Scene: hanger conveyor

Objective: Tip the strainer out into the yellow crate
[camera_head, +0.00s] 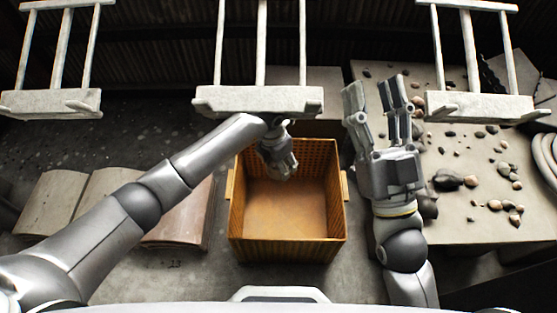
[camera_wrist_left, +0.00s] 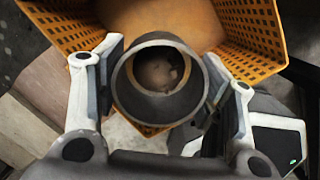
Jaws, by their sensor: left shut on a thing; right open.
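The yellow crate (camera_head: 288,250) stands in the middle of the head view, and its visible floor is bare. Its perforated walls also show in the left wrist view (camera_wrist_left: 240,30). My left gripper (camera_head: 279,158) reaches over the back part of the crate. In the left wrist view it is shut on a dark grey, round, cup-like thing, which I take as the strainer (camera_wrist_left: 126,98). Its round mouth faces the camera, with something pale brown inside that I cannot make out. The head view hides the strainer. My right gripper (camera_head: 372,95) is open and empty, right of the crate.
White hanger frames (camera_head: 258,101) hang across the back, one above the crate's far side. A table (camera_head: 470,225) on the right bears scattered pebbles (camera_head: 447,180) and a coiled hose (camera_head: 546,155). Flat boards (camera_head: 75,205) lie to the left.

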